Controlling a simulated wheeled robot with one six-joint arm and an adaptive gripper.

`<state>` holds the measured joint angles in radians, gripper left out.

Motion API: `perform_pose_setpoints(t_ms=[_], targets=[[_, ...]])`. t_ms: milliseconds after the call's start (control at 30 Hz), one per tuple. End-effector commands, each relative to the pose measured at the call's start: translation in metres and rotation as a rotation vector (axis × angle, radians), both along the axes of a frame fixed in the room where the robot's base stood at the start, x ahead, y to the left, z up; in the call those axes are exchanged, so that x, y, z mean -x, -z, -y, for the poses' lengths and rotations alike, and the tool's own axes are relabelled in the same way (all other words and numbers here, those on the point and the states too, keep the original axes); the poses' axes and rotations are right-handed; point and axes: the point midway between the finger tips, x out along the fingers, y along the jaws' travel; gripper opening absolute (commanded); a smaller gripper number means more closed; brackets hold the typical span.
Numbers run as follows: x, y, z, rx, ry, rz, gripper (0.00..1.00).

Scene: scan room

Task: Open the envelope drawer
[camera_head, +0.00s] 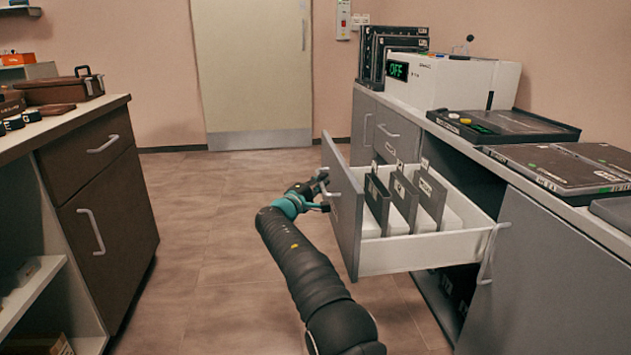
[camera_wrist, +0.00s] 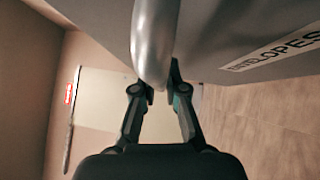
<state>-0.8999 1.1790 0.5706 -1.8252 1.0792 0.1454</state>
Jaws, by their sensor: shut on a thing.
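The envelope drawer (camera_head: 425,255) is pulled out of the grey cabinet on the right in the head view. It has a grey front and white sides, and grey dividers with labels stand inside it. In the wrist view its front (camera_wrist: 235,35) bears a label that reads "ENVELOPES". My gripper (camera_head: 322,190) is at the drawer's front and shut on its metal handle (camera_head: 327,183). The wrist view shows the fingers (camera_wrist: 160,85) at the curved handle (camera_wrist: 153,45). Part of the grip is hidden behind the handle.
A dark cabinet (camera_head: 100,200) with a worktop stands at the left. The floor (camera_head: 215,225) between the cabinets is clear. A white device (camera_head: 455,85) reading "OFF" and a black tray (camera_head: 500,127) are on the right counter. A closed door (camera_head: 252,70) is at the back.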

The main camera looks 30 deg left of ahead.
Motion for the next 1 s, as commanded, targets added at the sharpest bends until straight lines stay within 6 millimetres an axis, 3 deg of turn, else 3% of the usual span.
perform_pose_setpoints(t_ms=[567,600,700,1000], targets=[[-0.0025,0.0026,0.0041,0.0,0.018,-0.003,0.0],[-0.0025,0.0027,0.004,0.0,0.018,-0.003,0.18],[-0.0025,0.0024,0.0038,0.0,0.017,-0.002,0.37],[-0.0019,0.001,0.0034,0.0,0.015,-0.001,0.37]])
